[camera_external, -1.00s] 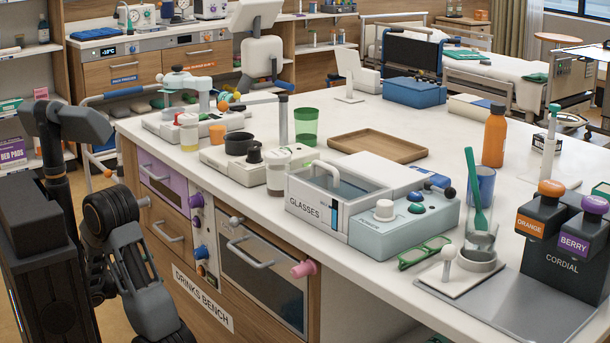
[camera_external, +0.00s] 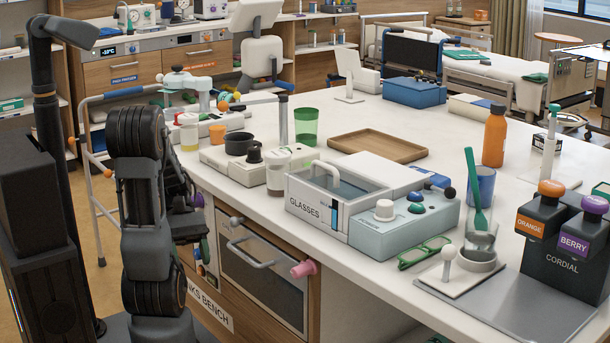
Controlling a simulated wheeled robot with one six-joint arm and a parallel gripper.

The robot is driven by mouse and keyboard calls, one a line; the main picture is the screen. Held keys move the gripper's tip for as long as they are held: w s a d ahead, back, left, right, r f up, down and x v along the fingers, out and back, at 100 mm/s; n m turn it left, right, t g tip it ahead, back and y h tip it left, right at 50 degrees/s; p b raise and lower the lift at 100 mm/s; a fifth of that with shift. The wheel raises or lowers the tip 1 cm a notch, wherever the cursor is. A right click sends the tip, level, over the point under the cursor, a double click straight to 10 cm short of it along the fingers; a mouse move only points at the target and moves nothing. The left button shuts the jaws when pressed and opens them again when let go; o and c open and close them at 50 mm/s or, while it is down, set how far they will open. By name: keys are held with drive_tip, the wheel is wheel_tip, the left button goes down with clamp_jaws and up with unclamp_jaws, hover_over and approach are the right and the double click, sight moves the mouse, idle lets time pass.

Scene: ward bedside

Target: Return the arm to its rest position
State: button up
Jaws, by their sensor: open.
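My arm stands at the lower left, folded upright in front of the left end of the drinks bench (camera_external: 350,290). My gripper (camera_external: 190,222) shows only in part, as dark pieces just right of my arm links, which hide some of it. It is beside the front of the bench, below the worktop level. It is open, and I see nothing held in it.
A walking frame (camera_external: 97,190) stands behind my arm at the left. The worktop carries a glasses box (camera_external: 308,210), a wooden tray (camera_external: 370,147), an orange bottle (camera_external: 494,137) and a cordial dispenser (camera_external: 560,258). A pink knob (camera_external: 303,269) sticks out of the bench front.

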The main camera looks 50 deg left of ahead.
wheel_tip(320, 180, up, 10)
drive_tip(key=s+m+g+y+p, duration=0.1)
drive_tip(key=m+g+y+p, duration=0.3)
drive_tip(key=y+p, duration=0.25)
drive_tip(key=w+d+r+m+t+y+p, duration=0.1)
drive_tip(key=w+d+r+m+t+p, duration=0.3)
drive_tip(key=w+r+m+t+p, duration=0.1)
drive_tip(key=w+d+r+m+t+y+p, duration=0.2)
drive_tip(key=w+d+r+m+t+p, duration=0.2)
drive_tip(key=r, duration=0.6)
drive_tip(key=w+m+t+p, duration=0.1)
drive_tip(key=w+m+p, duration=0.1)
drive_tip(key=w, duration=0.1)
drive_tip(key=shift+w+r+t+p, duration=0.15)
drive_tip(key=shift+w+t+p, duration=0.15)
drive_tip(key=shift+p, duration=0.1)
